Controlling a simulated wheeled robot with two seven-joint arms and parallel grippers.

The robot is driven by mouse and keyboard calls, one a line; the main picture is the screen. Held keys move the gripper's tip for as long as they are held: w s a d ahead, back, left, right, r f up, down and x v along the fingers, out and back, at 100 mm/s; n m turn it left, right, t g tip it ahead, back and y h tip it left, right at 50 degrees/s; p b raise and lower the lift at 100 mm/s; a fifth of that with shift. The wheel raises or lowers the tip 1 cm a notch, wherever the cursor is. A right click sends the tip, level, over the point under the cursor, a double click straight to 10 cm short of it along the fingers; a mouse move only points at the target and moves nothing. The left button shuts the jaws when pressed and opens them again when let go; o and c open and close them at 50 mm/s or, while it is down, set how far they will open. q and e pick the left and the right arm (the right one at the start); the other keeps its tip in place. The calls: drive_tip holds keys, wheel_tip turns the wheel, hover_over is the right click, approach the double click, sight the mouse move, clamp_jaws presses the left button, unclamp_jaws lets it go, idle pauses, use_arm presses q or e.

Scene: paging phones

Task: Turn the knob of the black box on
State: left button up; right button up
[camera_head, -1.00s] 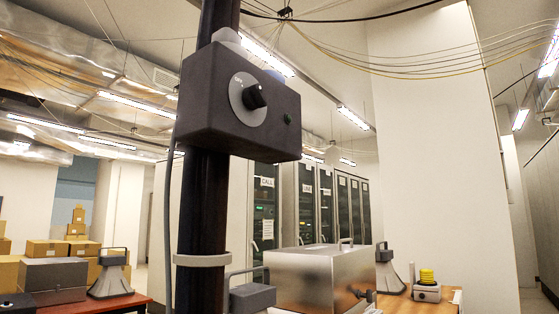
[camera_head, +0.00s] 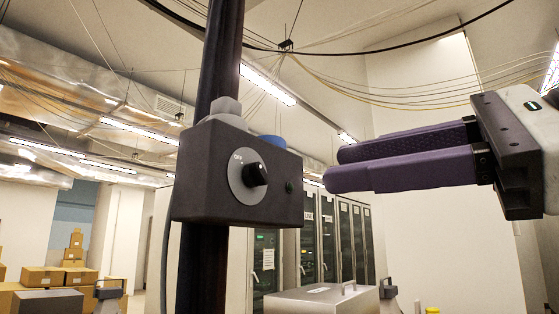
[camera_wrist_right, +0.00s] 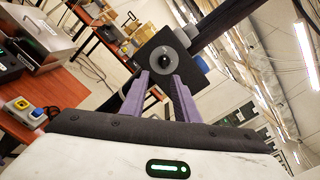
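The black box (camera_head: 235,174) is mounted on a dark vertical pole. Its front has a grey round dial plate with a black knob (camera_head: 256,174) and a small green light to the right. My right gripper (camera_head: 333,167) is level with the box, to its right and apart from it, with purple fingers pointing left. In the right wrist view the box (camera_wrist_right: 185,66) is ahead beyond the fingertips, and its knob (camera_wrist_right: 164,60) shows between and above them. The right fingers are apart with nothing between them. My left gripper is not in view.
The dark pole (camera_head: 203,268) runs up behind the box. A metal case (camera_head: 325,301) sits below on the right. Cardboard boxes (camera_head: 45,277) are at the left, and cabinets (camera_head: 307,245) stand behind.

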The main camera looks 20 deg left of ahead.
sight(264, 173)
drive_tip(key=shift+t, duration=0.3)
drive_tip(key=p+x, duration=0.1)
drive_tip(key=x, duration=0.2)
drive_tip(key=p+x, duration=0.1)
drive_tip(key=x, duration=0.6)
drive_tip(key=shift+r+p, duration=0.3)
drive_tip(key=shift+p, duration=0.1)
clamp_jaws()
